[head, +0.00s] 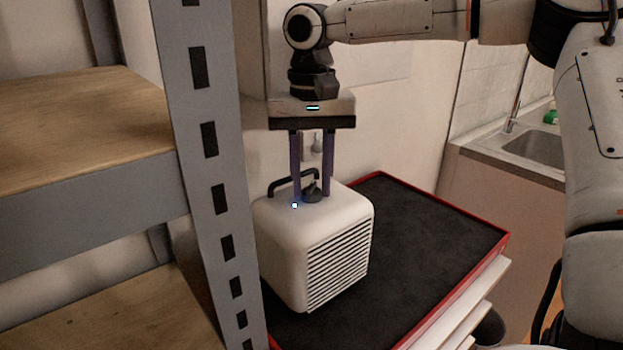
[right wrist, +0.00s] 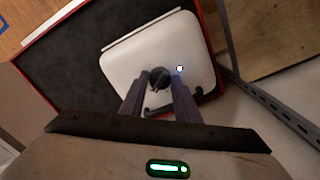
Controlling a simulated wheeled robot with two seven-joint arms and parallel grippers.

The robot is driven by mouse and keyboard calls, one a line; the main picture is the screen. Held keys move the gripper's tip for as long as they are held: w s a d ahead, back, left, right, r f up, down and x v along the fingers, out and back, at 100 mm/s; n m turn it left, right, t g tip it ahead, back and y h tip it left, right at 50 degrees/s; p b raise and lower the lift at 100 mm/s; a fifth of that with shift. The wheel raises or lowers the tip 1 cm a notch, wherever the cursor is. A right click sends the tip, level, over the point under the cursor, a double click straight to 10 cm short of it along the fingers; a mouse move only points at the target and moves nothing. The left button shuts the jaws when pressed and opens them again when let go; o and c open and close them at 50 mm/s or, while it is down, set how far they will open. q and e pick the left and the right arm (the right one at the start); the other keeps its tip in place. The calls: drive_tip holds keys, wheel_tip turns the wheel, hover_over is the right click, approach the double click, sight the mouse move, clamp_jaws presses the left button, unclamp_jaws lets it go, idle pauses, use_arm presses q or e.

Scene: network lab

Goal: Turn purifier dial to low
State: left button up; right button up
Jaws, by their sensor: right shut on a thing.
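The white purifier (head: 285,240) stands on a dark-topped red cabinet, with a slatted grille on its front right side and a black carry handle (head: 286,180) at the back of its top. Its small dark dial (head: 313,192) sits on the top face. My right gripper (head: 312,196) comes straight down from above, its two purple fingers shut on the dial. In the right wrist view the dial (right wrist: 158,78) is between the fingertips (right wrist: 158,82). A small light spot (head: 295,205) shows on the top beside the dial. The dial's markings cannot be read. My left gripper is not in view.
A grey metal shelf post (head: 215,180) with wooden shelves (head: 80,120) stands close on the left of the purifier. The cabinet's dark top (head: 420,235) is clear to the right. A sink (head: 535,148) is at the far right.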

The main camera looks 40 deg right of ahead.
sight(312, 185)
drive_tip(key=shift+m, duration=0.7)
drive_tip(key=o, duration=1)
drive_tip(key=shift+o, duration=0.2)
wheel_tip(312, 185, up, 10)
drive_tip(key=shift+r, duration=0.2)
